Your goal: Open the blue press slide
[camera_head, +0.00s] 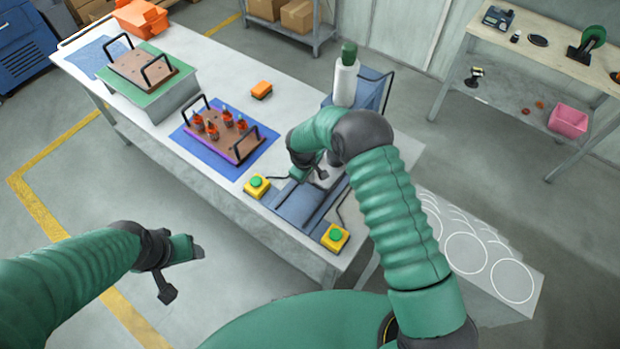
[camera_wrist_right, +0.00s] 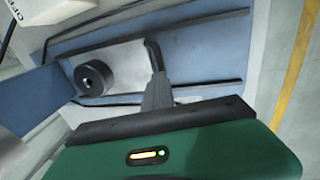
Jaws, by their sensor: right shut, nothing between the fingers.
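The blue press slide (camera_head: 301,203) lies at the near right end of the long table, in front of the upright blue press (camera_head: 372,92). In the right wrist view the slide (camera_wrist_right: 205,42) shows dark rails, a pale plate and a dark round part (camera_wrist_right: 91,78) with a hole. My right gripper (camera_head: 304,178) is over the back part of the slide. Its shut fingers (camera_wrist_right: 155,62) show in the wrist view above or at the plate, holding nothing; contact cannot be told. My left gripper (camera_head: 198,252) hangs clear of the table, over the floor; its jaw state is unclear.
Yellow boxes with green buttons stand left (camera_head: 257,186) and right (camera_head: 335,237) of the slide. A tray with orange-topped parts (camera_head: 241,151) sits on a blue mat (camera_head: 191,144). An orange block (camera_head: 261,89) lies behind it.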

